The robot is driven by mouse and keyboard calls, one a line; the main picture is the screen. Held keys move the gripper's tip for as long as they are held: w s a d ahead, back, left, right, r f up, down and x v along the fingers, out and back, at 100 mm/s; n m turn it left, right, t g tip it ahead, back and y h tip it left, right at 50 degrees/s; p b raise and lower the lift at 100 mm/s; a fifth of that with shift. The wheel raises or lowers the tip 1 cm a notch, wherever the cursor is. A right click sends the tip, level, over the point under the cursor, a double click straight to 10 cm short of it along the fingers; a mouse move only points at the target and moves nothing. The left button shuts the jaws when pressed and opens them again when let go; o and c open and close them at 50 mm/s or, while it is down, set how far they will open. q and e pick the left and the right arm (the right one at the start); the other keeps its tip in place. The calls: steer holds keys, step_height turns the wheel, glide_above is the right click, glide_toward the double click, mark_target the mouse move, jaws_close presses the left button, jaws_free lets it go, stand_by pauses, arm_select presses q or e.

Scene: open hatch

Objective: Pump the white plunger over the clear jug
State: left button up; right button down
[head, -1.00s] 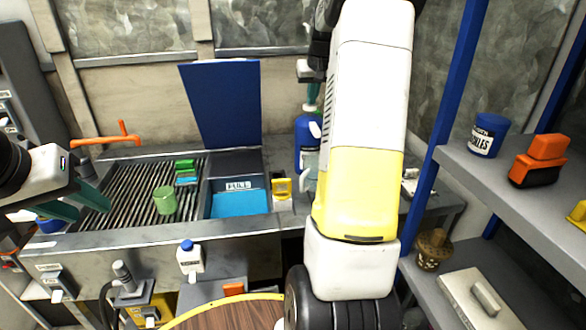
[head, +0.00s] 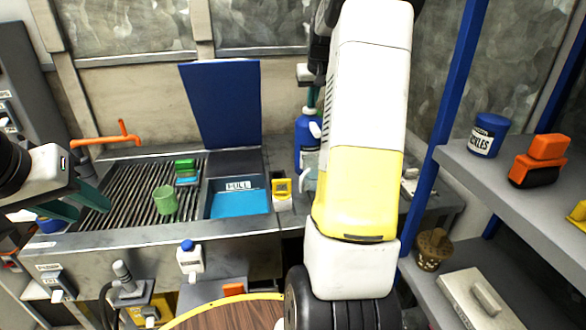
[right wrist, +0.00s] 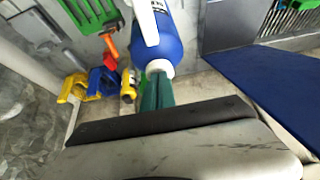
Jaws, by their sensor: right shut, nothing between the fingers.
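In the head view a blue bottle (head: 302,148) stands behind the counter's right end, with the white plunger's spout (head: 315,130) on its near side. A clear jug (head: 309,172) is below the spout, partly hidden by my right arm. My right gripper (head: 311,105) points down over the plunger, fingers shut and empty. In the right wrist view its green fingertips (right wrist: 157,78) meet the bottle's white top (right wrist: 159,68); exact contact is hard to tell. The white spout (right wrist: 146,20) and blue body (right wrist: 168,40) show beyond. My left gripper (head: 78,203) is open and empty above the grate.
A green cup (head: 164,200) stands on the slatted grate (head: 130,188). A blue hatch lid (head: 222,105) stands open behind a blue bin (head: 240,203). A yellow-and-white item (head: 282,192) is near the jug. A shelf (head: 525,190) and blue post flank my right arm.

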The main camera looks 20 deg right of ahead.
steer(key=shift+r, duration=2.05)
steer(key=shift+f, duration=0.2)
steer(key=shift+f, duration=0.35)
